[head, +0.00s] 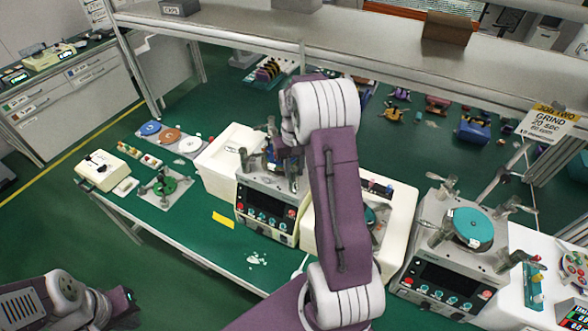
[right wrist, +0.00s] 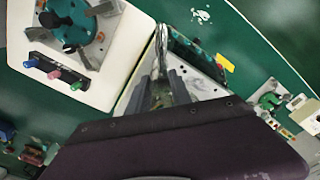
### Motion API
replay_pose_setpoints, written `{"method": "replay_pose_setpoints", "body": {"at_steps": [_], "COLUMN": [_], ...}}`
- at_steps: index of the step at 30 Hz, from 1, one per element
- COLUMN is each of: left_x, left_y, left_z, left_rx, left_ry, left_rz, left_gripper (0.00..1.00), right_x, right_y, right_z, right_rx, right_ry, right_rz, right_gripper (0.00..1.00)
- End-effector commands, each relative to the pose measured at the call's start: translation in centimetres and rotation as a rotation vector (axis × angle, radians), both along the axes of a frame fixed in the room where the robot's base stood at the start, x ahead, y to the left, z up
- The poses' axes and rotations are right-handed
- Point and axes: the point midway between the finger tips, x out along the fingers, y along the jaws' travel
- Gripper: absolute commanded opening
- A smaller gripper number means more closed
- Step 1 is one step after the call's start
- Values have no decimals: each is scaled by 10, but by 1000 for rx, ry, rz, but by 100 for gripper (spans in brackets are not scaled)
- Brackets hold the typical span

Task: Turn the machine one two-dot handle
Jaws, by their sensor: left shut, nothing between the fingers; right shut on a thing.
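A grey lapping machine (head: 265,212) with a dark control panel stands at the middle of the bench, left of my right arm. My right gripper (head: 286,158) is over its top, largely hidden by my own arm in the head view. In the right wrist view the fingers (right wrist: 166,88) are shut on a slim metal handle (right wrist: 161,45) at this machine's top plate (right wrist: 198,84). Dots on the handle are too small to tell. My left gripper (head: 128,305) is shut and empty, low at the left, away from the bench.
A second machine with a teal disc (head: 470,227) stands at the right. Another teal disc (right wrist: 72,20) shows in the right wrist view beside the gripped machine. A green-disc fixture (head: 165,187) and cream box (head: 103,170) are at left. A shelf (head: 360,38) spans the bench's back.

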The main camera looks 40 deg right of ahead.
Motion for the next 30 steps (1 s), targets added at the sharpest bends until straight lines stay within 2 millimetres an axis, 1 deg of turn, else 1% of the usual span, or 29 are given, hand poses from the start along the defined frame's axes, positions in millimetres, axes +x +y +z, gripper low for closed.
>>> {"method": "replay_pose_setpoints", "body": {"at_steps": [11, 17, 23, 30], "left_x": [0, 0, 0, 0], "left_y": [0, 0, 0, 0], "left_z": [1, 2, 6, 11], "left_rx": [0, 0, 0, 0], "left_ry": [0, 0, 0, 0], "left_rz": [0, 0, 0, 0], "left_gripper": [0, 0, 0, 0], "right_x": [1, 1, 1, 1], "right_y": [0, -1, -1, -1], "right_z": [1, 2, 2, 2], "right_rx": [-2, -2, -1, -2], "right_ry": [-2, -2, -2, -3], "right_rz": [3, 51, 177, 398], "right_gripper": [0, 0, 0, 0]}}
